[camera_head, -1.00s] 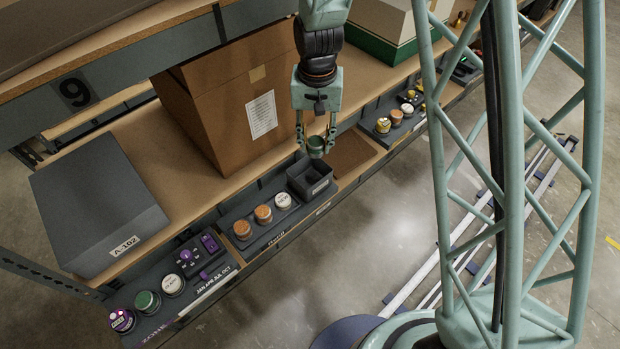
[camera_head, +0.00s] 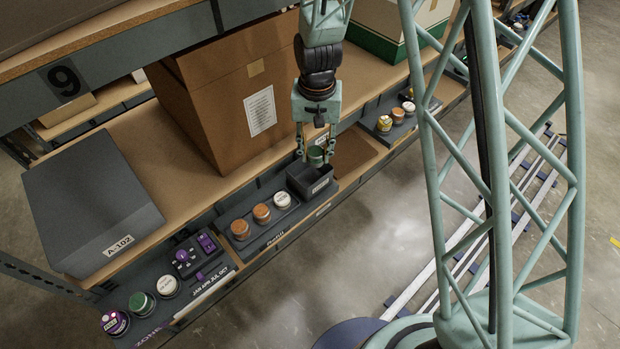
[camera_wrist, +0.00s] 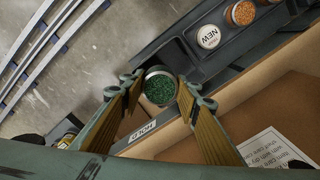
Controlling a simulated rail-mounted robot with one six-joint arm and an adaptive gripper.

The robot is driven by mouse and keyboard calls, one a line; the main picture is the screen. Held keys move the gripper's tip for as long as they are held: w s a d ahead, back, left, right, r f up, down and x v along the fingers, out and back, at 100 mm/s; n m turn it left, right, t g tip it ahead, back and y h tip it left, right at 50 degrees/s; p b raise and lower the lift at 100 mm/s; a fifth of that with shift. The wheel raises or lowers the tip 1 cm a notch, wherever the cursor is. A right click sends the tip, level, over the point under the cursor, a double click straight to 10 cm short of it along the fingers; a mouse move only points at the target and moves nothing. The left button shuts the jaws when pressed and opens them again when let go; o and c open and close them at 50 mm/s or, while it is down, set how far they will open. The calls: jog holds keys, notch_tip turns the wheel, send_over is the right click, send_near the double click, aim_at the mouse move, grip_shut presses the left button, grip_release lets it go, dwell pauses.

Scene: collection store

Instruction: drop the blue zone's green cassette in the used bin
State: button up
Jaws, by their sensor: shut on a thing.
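My gripper (camera_head: 316,157) is shut on a small round green cassette (camera_head: 315,154), held over an open dark box-shaped bin (camera_head: 312,188) on the shelf's front ledge. In the wrist view, the cassette's speckled green top (camera_wrist: 160,88) sits between the two fingertips (camera_wrist: 160,90). The bin's lettering is too small to read. I cannot tell whether the cassette's underside is inside the rim. Another green cassette (camera_head: 141,302) stands in the purple-marked zone at the lower left.
Two orange cassettes (camera_head: 240,229) and a white one (camera_head: 282,200) stand left of the bin. A large cardboard box (camera_head: 220,110) stands behind, and a grey box (camera_head: 88,205) at left. A HOLD label (camera_wrist: 141,133) shows in the wrist view.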

dwell(0.3)
jog(key=o, duration=1)
jog(key=shift+c, duration=0.2)
notch_tip(320, 180, up, 12)
dwell(0.6)
dwell(0.9)
